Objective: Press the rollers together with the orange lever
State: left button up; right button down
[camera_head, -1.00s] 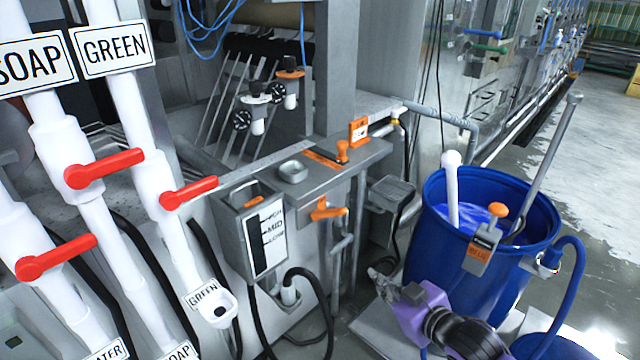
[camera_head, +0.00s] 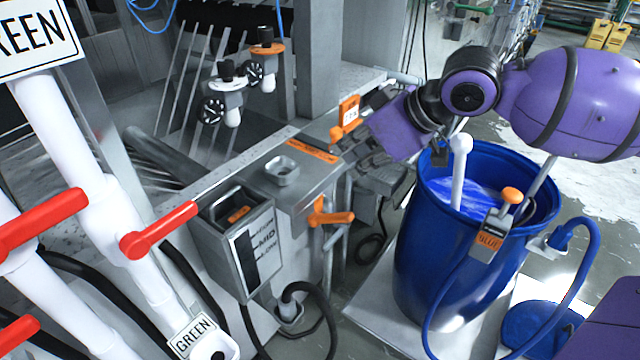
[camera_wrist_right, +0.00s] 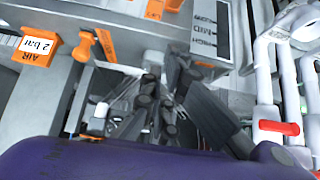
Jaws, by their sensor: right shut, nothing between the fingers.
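The small orange lever (camera_head: 337,133) stands on top of the grey control box, beside the orange air label (camera_head: 349,112). It also shows upright in the right wrist view (camera_wrist_right: 86,46), left of my fingers. My right gripper (camera_head: 348,152) reaches in from the right, close to the lever; its dark fingers are shut and empty. They also show in the right wrist view (camera_wrist_right: 160,90). I cannot tell whether they touch the lever. Part of the box top is hidden behind the gripper. The rollers are not clearly visible. My left gripper is not in view.
A second orange handle (camera_head: 330,217) sticks out from the box's front. A grey tank with a level gauge (camera_head: 263,240) hangs left of it. A blue barrel (camera_head: 420,250) stands right, below my arm. Red-handled white pipes (camera_head: 105,215) fill the left side.

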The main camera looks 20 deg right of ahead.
send_over(334, 213)
notch_tip(334, 213, down, 10)
jog(key=shift+f, duration=0.4)
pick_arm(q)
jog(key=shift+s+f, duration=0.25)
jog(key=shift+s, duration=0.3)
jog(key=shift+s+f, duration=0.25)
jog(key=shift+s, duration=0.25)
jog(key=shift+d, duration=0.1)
